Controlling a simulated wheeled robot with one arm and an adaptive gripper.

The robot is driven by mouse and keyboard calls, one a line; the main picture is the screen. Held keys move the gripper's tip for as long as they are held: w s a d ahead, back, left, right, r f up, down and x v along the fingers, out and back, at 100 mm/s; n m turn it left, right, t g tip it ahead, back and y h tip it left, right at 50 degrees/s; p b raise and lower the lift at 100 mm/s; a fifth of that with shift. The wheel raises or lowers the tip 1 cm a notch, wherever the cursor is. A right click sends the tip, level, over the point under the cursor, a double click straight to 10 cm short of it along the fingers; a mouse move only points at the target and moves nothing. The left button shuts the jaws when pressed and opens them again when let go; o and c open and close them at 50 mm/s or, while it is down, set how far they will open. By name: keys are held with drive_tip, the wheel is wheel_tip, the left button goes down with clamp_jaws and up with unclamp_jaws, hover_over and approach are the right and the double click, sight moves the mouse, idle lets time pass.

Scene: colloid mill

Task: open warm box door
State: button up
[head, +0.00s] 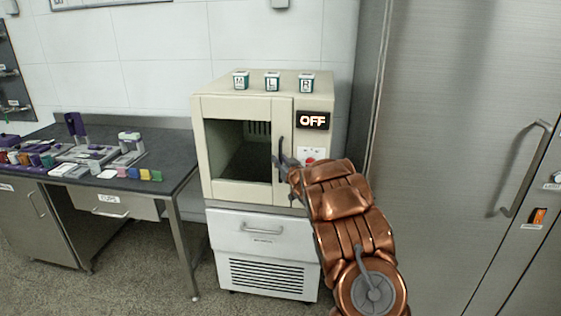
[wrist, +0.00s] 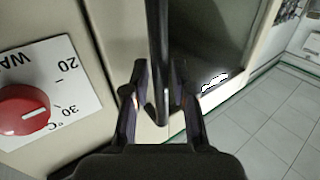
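The warm box (head: 314,152) is a cream cabinet with an "OFF" display. Its door (head: 235,193) has a dark window and looks shut. A dark upright handle (head: 281,148) is on the door's right side. My gripper (head: 284,164) is at the handle in the head view, its fingers partly hidden by my arm. In the wrist view, the handle (wrist: 157,50) runs between the two fingertips of my gripper (wrist: 158,75). The fingers are close on either side of it; whether both touch it is unclear. The door window (wrist: 208,35) shows to the right.
A red knob (wrist: 24,108) on a temperature dial is left of the handle in the wrist view. Three small labelled boxes (head: 272,82) stand on top. A white drawer unit (head: 262,248) is underneath. A cluttered bench (head: 168,180) is left, a steel cabinet (head: 450,130) right.

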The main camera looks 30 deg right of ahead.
clamp_jaws()
drive_tip(key=shift+s+a, duration=0.1)
idle(0.4)
